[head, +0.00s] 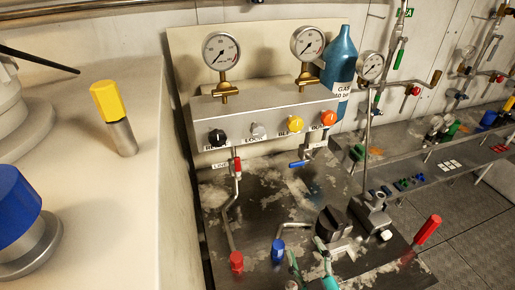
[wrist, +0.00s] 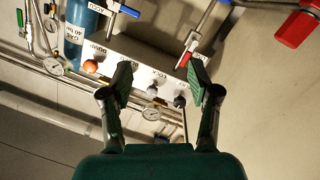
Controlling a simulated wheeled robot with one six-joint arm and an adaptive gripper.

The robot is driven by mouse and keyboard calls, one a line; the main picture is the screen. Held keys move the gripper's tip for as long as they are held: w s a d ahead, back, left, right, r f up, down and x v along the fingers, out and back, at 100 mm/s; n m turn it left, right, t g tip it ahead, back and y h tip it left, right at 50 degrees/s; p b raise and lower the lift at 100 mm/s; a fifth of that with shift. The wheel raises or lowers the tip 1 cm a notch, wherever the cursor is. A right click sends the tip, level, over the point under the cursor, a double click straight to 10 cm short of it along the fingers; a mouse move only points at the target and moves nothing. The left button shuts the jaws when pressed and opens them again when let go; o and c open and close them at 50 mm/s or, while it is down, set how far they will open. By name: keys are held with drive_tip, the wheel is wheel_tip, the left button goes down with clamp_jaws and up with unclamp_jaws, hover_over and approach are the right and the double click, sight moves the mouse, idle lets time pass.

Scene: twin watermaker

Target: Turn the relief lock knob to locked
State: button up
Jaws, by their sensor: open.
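A grey knob (head: 258,131) sits over the label LOCK on the front of the metal panel (head: 262,110), between a black knob (head: 217,137) and a yellow knob (head: 296,124). The grey knob also shows in the wrist view (wrist: 152,88), where the panel appears upside down. Its turned position is too small to tell. My gripper (wrist: 161,75) is open and empty, its two green-padded fingers apart. In the picture the grey knob lies between the fingers, some way beyond them; no contact shows.
An orange knob (head: 328,118) ends the row. Two gauges (head: 221,50) stand on top of the panel. A red lever (head: 237,165) and a blue lever (head: 298,164) stand below it. A blue bottle (head: 340,60) is behind at right. A pale cabinet (head: 110,190) borders the left.

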drive_tip(key=w+a+r+n+y, duration=0.1)
drive_tip(key=w+a+r+n, duration=0.25)
drive_tip(key=w+r, duration=0.5)
drive_tip(key=n+y, duration=0.1)
drive_tip(key=n, duration=0.1)
approach(259, 133)
drive_tip(key=shift+m+t, duration=0.25)
drive_tip(key=shift+t, duration=0.15)
drive_tip(key=x, duration=1.1)
drive_tip(key=shift+a+f, duration=0.15)
drive_tip(key=shift+f, duration=0.2)
clamp_jaws()
